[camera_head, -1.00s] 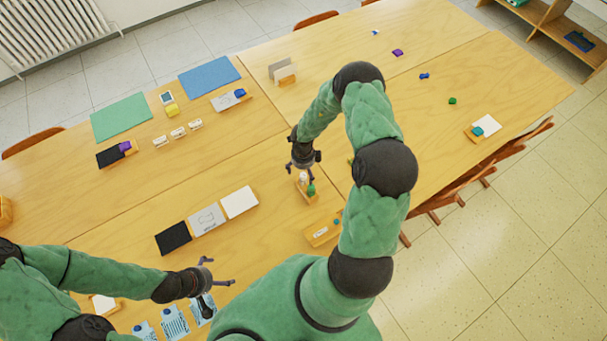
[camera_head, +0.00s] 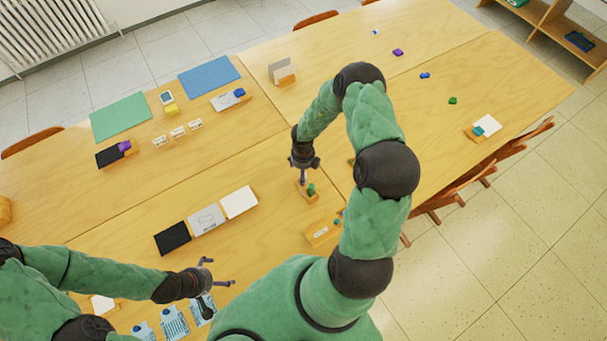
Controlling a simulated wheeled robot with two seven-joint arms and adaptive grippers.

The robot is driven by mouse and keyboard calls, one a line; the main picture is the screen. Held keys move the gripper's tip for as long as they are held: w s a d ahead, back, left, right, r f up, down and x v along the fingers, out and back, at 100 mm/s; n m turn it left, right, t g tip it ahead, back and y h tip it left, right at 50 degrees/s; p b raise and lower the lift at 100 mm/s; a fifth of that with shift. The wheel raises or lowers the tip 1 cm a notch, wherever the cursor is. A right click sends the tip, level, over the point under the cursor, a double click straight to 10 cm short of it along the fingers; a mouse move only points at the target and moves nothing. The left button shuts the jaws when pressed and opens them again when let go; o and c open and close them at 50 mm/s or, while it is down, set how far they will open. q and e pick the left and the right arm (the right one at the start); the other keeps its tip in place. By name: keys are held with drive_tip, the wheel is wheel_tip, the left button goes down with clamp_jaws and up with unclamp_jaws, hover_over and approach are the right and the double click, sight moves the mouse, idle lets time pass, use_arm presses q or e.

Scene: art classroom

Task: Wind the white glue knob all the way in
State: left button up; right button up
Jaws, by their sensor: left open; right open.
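A small wooden holder (camera_head: 307,197) stands on the table right of centre, with a green piece (camera_head: 311,189) at its right end. My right gripper (camera_head: 303,180) points down over the holder's left part. It is open; its fingers line up one behind the other in this view. The white glue knob is hidden behind these fingers, so I cannot tell whether they touch it or how far in it is. My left gripper (camera_head: 226,272) is open and empty, low over the near table edge at left.
Another wooden holder (camera_head: 320,233) stands just nearer. Black, grey and white cards (camera_head: 206,219) lie to the left. Blue printed tags (camera_head: 174,322) lie below my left gripper. The table between the cards and the holder is clear.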

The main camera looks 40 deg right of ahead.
drive_tip(key=shift+f+b, duration=0.6)
drive_tip(key=shift+f, duration=0.55)
idle(0.5)
drive_tip(key=c, duration=1.6)
drive_tip(key=shift+o, duration=0.2)
drive_tip(key=shift+n+p, duration=2.45)
drive_tip(key=shift+n, duration=0.25)
drive_tip(key=shift+s+n+p, duration=0.1)
drive_tip(key=shift+n+p, duration=1.1)
drive_tip(key=shift+n, duration=0.4)
drive_tip(key=shift+n+p, duration=0.8)
drive_tip(key=shift+n, duration=0.7)
drive_tip(key=o, duration=1.6)
drive_tip(key=shift+c, duration=0.2)
